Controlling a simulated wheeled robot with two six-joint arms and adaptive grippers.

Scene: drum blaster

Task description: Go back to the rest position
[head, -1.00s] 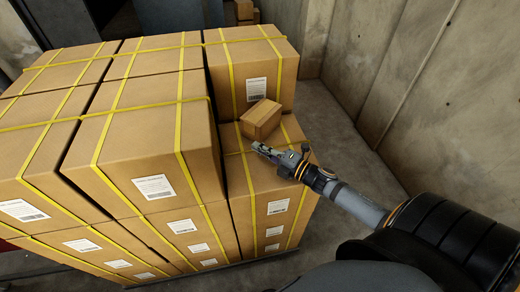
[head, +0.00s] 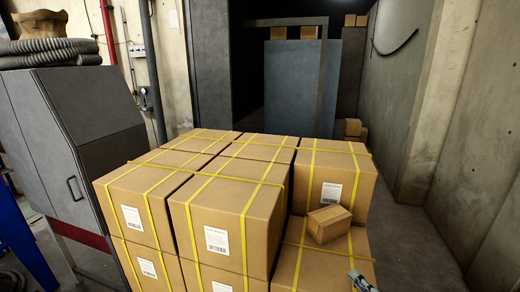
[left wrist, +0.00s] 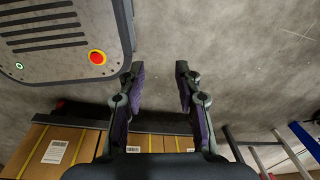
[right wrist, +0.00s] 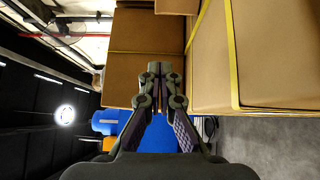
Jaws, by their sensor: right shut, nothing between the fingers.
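My right gripper (head: 360,280) shows at the bottom edge of the head view, in front of the lower right carton of the strapped stack. In the right wrist view my right gripper (right wrist: 160,75) has its fingertips together with nothing between them, close to the carton sides. My left gripper (left wrist: 158,70) is not in the head view. In the left wrist view its fingers are wide apart and empty, over bare grey floor.
A stack of large cartons (head: 225,215) with yellow straps fills the middle. A small box (head: 330,222) lies on the lower right carton. A grey cabinet (head: 75,140) stands at left, a concrete wall (head: 450,130) at right. Floor (head: 415,235) between stack and right wall is clear.

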